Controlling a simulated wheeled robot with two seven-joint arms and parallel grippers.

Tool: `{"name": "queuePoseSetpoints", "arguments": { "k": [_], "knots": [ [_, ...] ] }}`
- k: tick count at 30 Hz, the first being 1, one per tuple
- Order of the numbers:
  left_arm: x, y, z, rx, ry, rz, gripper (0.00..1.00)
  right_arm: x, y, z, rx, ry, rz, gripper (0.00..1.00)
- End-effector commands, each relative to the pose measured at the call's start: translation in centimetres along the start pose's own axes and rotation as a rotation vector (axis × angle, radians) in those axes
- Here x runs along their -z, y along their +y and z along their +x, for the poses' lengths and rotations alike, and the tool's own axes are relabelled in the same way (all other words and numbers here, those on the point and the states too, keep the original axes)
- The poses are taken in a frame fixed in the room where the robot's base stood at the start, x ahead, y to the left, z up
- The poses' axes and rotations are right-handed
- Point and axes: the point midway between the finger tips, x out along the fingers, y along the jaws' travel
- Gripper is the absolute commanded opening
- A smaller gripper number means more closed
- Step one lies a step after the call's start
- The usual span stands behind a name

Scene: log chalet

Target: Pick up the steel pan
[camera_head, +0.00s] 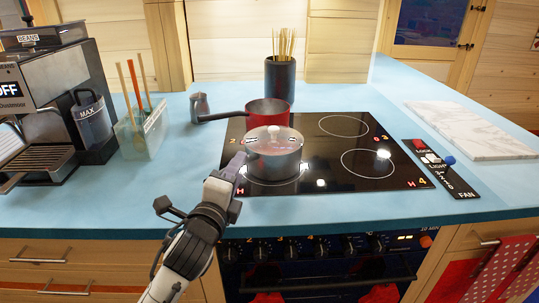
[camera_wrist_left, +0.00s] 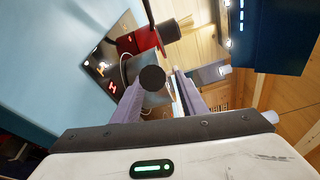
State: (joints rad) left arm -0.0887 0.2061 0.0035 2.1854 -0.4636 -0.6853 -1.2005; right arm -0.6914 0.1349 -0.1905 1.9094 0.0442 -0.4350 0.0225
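The steel pan (camera_head: 281,165) stands on the front left burner of the black hob. A lid with a round pale knob is on it. Its dark handle points left toward my left gripper (camera_head: 240,163). In the left wrist view the round dark end of the handle (camera_wrist_left: 152,79) faces the camera, between the two fingers of my left gripper (camera_wrist_left: 158,88). The fingers are apart, with a visible gap on the right of the handle. Part of the pan's body (camera_wrist_left: 152,98) shows behind the handle. My right gripper is in neither view.
A red saucepan (camera_head: 268,113) with a dark handle stands just behind the steel pan. A dark utensil pot (camera_head: 280,82) is farther back. Hob controls (camera_head: 441,170) lie right.

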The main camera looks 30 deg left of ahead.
Motion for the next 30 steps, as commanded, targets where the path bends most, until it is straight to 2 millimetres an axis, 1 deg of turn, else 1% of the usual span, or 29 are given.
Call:
{"name": "queuePoseSetpoints", "arguments": {
  "k": [1, 3, 6, 13, 17, 18, 20, 30],
  "knots": [
    [0.0, -0.2, 0.8, 0.001, 0.0, -0.002, 0.39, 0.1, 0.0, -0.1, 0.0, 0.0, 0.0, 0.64],
    [0.0, -0.1, 1.7, 0.001, 0.001, -0.002, 0.39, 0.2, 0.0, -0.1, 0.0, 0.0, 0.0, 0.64],
    [0.1, -0.1, 2.4, 0.0, 0.001, -0.001, 0.39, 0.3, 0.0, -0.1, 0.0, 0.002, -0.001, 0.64],
    [0.1, 0.0, 2.5, 0.0, 0.002, -0.001, 0.39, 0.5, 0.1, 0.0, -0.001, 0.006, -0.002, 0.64],
    [0.1, 0.0, 2.4, 0.0, 0.002, -0.001, 0.17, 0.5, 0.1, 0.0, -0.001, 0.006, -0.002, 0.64],
    [0.1, 0.0, 2.4, 0.0, 0.002, -0.001, 0.1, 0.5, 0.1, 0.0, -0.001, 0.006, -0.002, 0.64],
    [0.1, 0.0, 2.4, 0.0, 0.002, -0.001, 0.0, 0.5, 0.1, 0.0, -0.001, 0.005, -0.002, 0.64],
    [0.1, 0.0, 2.4, -0.001, 0.002, -0.002, 0.0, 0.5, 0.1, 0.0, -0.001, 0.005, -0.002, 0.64]
  ]
}}
